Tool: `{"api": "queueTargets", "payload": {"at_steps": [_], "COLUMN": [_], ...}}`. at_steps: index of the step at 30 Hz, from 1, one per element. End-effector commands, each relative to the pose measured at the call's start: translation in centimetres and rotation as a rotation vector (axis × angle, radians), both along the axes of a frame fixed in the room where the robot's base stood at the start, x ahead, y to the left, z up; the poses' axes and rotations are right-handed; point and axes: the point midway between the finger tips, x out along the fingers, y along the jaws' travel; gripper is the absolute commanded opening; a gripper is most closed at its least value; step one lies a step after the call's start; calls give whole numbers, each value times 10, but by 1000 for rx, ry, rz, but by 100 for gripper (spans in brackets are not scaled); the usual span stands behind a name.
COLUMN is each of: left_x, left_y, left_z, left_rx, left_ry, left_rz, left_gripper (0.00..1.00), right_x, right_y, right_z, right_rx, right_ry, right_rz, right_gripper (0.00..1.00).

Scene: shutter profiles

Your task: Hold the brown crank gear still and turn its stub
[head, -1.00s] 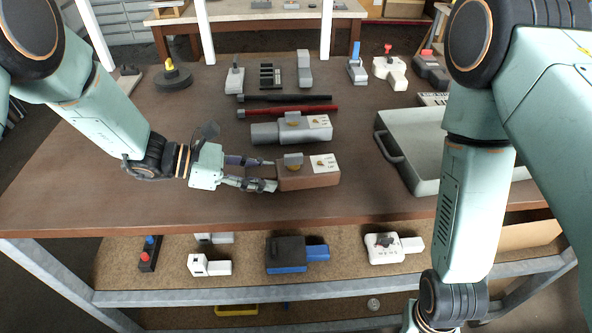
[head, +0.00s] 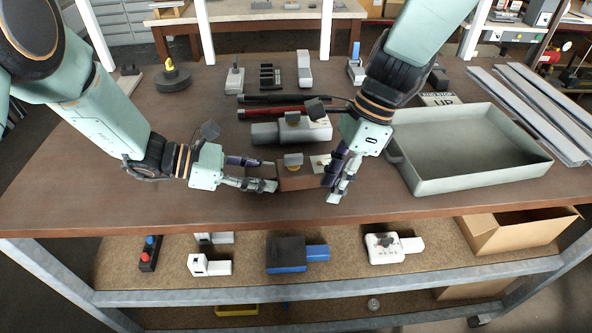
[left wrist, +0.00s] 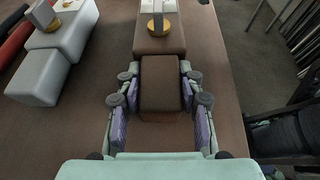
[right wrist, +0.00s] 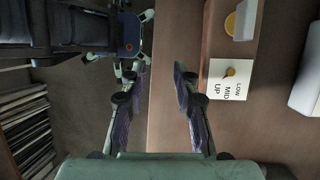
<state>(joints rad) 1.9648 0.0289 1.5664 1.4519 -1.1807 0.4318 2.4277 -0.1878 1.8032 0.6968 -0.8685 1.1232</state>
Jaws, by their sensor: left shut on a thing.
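The brown crank gear (head: 297,182) lies near the table's front edge, with a grey block and yellow disc on top. Its narrower stub (left wrist: 160,85) points left and sits between the fingers of my left gripper (head: 262,174), which is shut on it. My right gripper (head: 334,190) points down at the gear's right end and hides part of its label in the head view. In the right wrist view its fingers are spread and empty (right wrist: 157,80). The gear and its LOW MID UP label (right wrist: 228,90) lie right of these fingers there.
A grey crank gear (head: 265,134) and red and black rods lie just behind the brown one. A large grey tray (head: 480,182) stands right of my right gripper. More devices line the back of the table. The lower shelf holds a blue-black device (head: 287,254).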

Motion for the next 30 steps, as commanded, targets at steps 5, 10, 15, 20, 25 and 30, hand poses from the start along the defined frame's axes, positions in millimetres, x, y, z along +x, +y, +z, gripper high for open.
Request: {"api": "queueTargets", "payload": {"at_steps": [5, 10, 15, 20, 25, 30], "left_x": [-1, -1, -1, -1, -1, -1], "left_y": [0, 0, 0, 0, 0, 0], "left_z": [-2, -2, -2, -2, -2, -2], "left_rx": [4, 4, 4, 4, 4, 4], "left_ry": [2, 2, 3, 3, 3, 2], "left_rz": [-2, -1, 0, 0, 0, -1], "left_gripper": [0, 0, 0, 0, 0, 0], "right_x": [45, 66, 73, 73, 73, 73], "right_y": [36, 58, 67, 67, 67, 67], "right_z": [43, 72, 82, 72, 50, 29], "right_rx": [101, 168, 196, 197, 195, 195], "right_ry": [-71, -109, -122, -120, -119, -119], "right_rz": [-3, 4, 9, 9, 7, 9], "right_gripper": [30, 30, 30, 30, 30, 30]}}
